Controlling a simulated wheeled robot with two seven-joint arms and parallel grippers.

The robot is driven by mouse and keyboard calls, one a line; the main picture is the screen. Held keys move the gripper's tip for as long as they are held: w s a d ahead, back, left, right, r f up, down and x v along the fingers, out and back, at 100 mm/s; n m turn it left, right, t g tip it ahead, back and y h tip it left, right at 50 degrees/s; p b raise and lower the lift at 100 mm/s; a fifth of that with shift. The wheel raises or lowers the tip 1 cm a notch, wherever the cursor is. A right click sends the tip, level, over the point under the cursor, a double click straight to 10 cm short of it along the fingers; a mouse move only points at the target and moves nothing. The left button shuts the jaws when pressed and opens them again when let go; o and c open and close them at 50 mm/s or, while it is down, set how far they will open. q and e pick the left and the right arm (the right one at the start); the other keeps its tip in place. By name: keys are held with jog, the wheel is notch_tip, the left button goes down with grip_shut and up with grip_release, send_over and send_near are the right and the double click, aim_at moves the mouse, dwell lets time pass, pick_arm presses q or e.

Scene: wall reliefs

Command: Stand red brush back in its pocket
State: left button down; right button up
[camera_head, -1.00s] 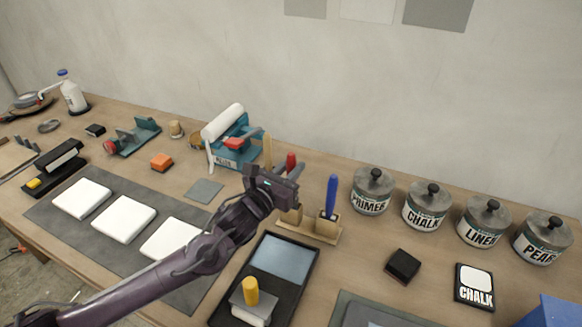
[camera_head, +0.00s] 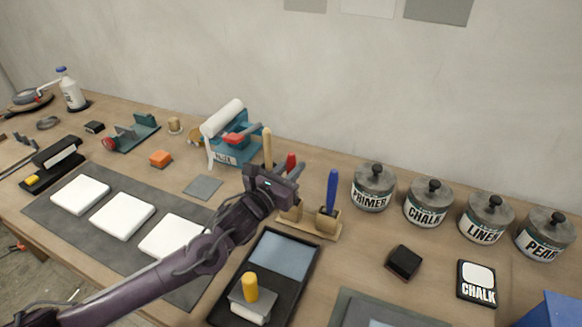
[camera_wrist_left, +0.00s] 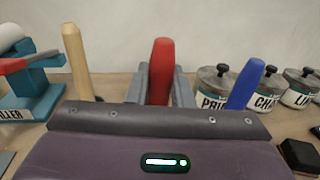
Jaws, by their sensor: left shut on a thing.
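The red brush (camera_head: 291,161) stands about upright, its handle top showing just behind my left gripper (camera_head: 288,182) in the head view. In the left wrist view the red handle (camera_wrist_left: 162,70) rises between the two fingers (camera_wrist_left: 160,88), which are shut on it. The wooden brush holder (camera_head: 324,228) stands on the table below and behind the gripper. A blue brush (camera_head: 331,192) stands in its right pocket. A plain wooden handle (camera_head: 267,146) rises to the left. The gripper hides the red brush's lower end, so I cannot tell whether it is inside the middle pocket (camera_head: 292,212).
The teal roller stand (camera_head: 233,150) is close at the left. A black tray (camera_head: 310,262) with a yellow-knobbed block (camera_head: 250,290) lies in front. Several labelled tins, including PRIMER (camera_head: 373,188), stand at the right. Bare table lies right of the holder.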

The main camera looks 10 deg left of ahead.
aim_at(291, 154)
pick_arm(q)
jog(key=shift+f+b, duration=0.6)
jog(key=shift+f, duration=0.15)
jog(key=c, duration=1.2)
grip_release()
jog(key=shift+o, duration=0.3)
jog(key=o, duration=0.4)
jog(key=shift+r, duration=0.1)
jog(key=shift+r+p, duration=2.75)
jog(key=shift+r, duration=1.2)
